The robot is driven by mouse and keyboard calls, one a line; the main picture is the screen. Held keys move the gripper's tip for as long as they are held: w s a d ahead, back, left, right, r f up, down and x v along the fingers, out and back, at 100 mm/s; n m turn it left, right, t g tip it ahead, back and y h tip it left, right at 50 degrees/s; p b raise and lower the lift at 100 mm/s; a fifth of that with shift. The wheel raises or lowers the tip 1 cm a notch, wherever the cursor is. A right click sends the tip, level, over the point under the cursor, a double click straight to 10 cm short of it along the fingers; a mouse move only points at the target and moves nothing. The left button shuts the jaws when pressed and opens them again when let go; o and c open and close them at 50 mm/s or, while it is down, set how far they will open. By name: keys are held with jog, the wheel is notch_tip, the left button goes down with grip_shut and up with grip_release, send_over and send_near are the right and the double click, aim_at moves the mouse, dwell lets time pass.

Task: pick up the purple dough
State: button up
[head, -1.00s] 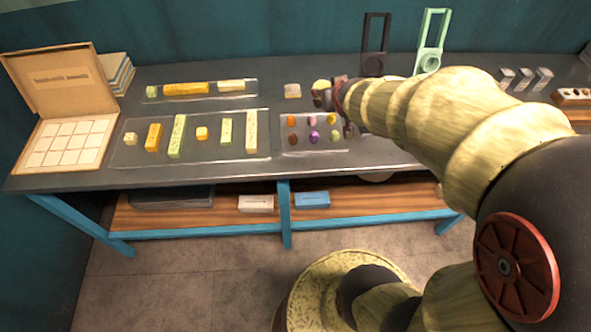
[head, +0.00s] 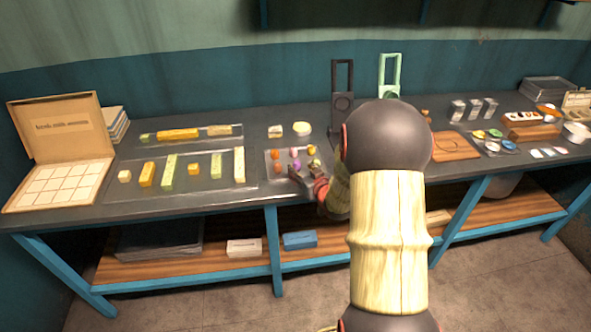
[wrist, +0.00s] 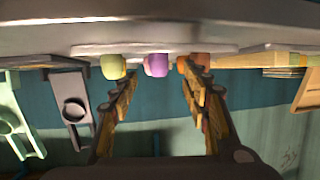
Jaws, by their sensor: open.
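The purple dough (head: 296,164) is a small rounded lump in the front row of a clear tray (head: 268,176) on the workbench. My gripper (head: 306,175) is low at the tray's front edge, just in front of the purple dough. In the wrist view, which is upside down, the purple dough (wrist: 156,65) lies between the two spread fingertips (wrist: 157,73), beyond or level with them. I cannot tell the exact depth. The gripper is open and holds nothing. A pinkish-purple lump (head: 294,152) sits in the row behind.
A green lump (wrist: 112,67) and an orange-brown lump (wrist: 197,61) flank the purple dough close to the fingers. A dark stand (head: 343,85) and a green stand (head: 389,75) rise behind.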

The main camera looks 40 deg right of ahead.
aim_at(298, 169)
jog(key=b+x, duration=0.1)
jog(key=x, duration=0.3)
jog(key=shift+w+d+b, duration=0.25)
jog(key=shift+w+b, duration=0.1)
jog(key=shift+b, duration=0.05)
jog(key=shift+c, duration=0.9)
jog(key=c, duration=0.7)
jog(key=shift+c, duration=0.9)
